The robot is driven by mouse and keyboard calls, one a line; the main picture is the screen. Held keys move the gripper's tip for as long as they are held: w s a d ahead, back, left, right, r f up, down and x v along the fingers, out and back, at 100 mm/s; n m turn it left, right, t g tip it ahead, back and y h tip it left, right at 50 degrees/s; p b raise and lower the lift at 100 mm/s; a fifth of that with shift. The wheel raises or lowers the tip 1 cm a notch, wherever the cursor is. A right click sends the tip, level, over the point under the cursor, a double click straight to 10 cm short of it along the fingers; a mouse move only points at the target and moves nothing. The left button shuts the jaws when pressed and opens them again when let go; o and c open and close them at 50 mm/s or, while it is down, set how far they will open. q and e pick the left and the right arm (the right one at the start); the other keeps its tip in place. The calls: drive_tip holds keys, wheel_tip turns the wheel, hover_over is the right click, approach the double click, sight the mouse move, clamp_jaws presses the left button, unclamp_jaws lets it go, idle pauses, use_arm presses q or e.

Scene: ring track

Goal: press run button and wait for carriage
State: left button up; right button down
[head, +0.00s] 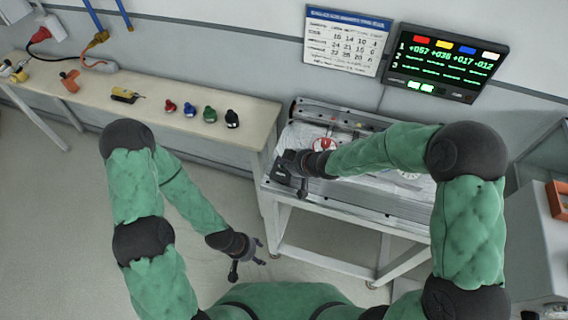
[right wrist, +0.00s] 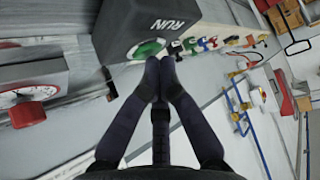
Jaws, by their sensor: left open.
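In the right wrist view, a dark grey box (right wrist: 130,15) marked RUN bears a round green button (right wrist: 148,48). My right gripper (right wrist: 163,62) has its fingers together, with the tips right at the button's edge. I cannot tell whether they touch or press it. In the head view my right gripper (head: 293,172) is over the left end of the track bench (head: 345,222) and hides what lies under it. My left gripper (head: 247,258) hangs open and empty over the floor, left of the bench. I cannot make out a carriage.
A wall display (head: 447,62) shows rows of green numbers beside a white chart (head: 346,38). A long side table (head: 150,88) holds red, blue, green and black small items. A red knob (right wrist: 28,115) stands left of the box in the right wrist view.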

drive_tip(key=shift+f, duration=0.2)
drive_tip(key=shift+r, duration=0.1)
idle(0.4)
drive_tip(key=shift+r+p, duration=0.75)
drive_tip(key=shift+r, duration=0.1)
